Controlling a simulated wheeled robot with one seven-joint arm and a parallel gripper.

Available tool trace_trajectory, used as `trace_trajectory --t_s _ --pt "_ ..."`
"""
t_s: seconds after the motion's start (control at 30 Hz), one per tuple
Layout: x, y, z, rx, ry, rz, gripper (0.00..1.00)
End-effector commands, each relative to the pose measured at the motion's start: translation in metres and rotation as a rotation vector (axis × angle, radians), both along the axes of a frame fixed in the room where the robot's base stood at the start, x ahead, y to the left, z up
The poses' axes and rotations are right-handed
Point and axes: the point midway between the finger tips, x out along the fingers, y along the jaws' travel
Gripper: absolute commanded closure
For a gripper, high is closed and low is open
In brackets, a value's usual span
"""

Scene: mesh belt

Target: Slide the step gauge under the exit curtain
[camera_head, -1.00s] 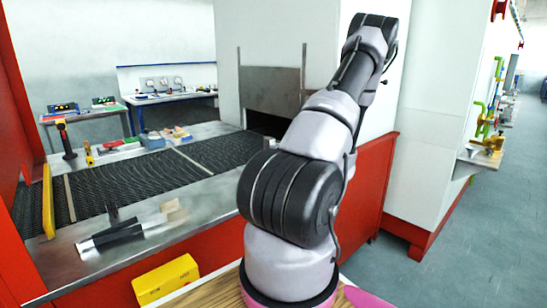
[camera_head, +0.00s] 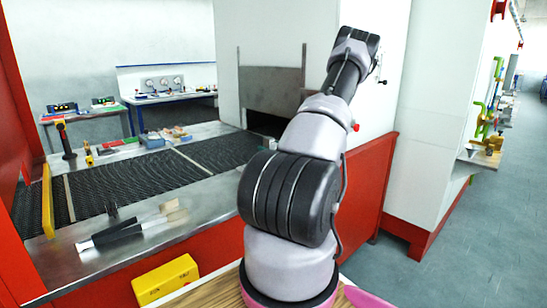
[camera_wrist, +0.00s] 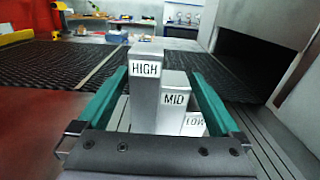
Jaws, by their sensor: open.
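The step gauge (camera_wrist: 146,98) is a grey metal block with steps marked HIGH, MID and LOW, in the wrist view. My gripper (camera_wrist: 158,74) is open, its green fingers on either side of the gauge. Contact between fingers and gauge cannot be told. The exit curtain (camera_head: 272,92) is a grey metal plate hanging at the belt housing in the head view, with a dark gap under it. In the wrist view the dark opening (camera_wrist: 262,58) is at the right.
The dark mesh belt (camera_head: 125,181) runs to the opening; it also shows in the wrist view (camera_wrist: 62,62). Hand tools (camera_head: 130,232) lie on the near metal ledge. Small items, including a blue box (camera_head: 153,140), sit on the far ledge. A yellow box (camera_head: 166,280) is in front.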

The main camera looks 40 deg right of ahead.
Motion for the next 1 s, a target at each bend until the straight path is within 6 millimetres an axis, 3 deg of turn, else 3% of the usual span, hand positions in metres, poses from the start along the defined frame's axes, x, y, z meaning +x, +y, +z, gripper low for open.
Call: trace_trajectory --t_s 0.17,0.43,0.77,1.0 --pt "0.0 0.0 0.0 0.0 0.0 0.0 0.0" --pt "0.0 0.0 0.0 0.0 0.0 0.0 0.99" --pt "0.0 0.0 0.003 -0.001 -0.002 0.0 1.0" --pt "0.0 0.0 0.026 -0.004 -0.003 0.001 1.0"
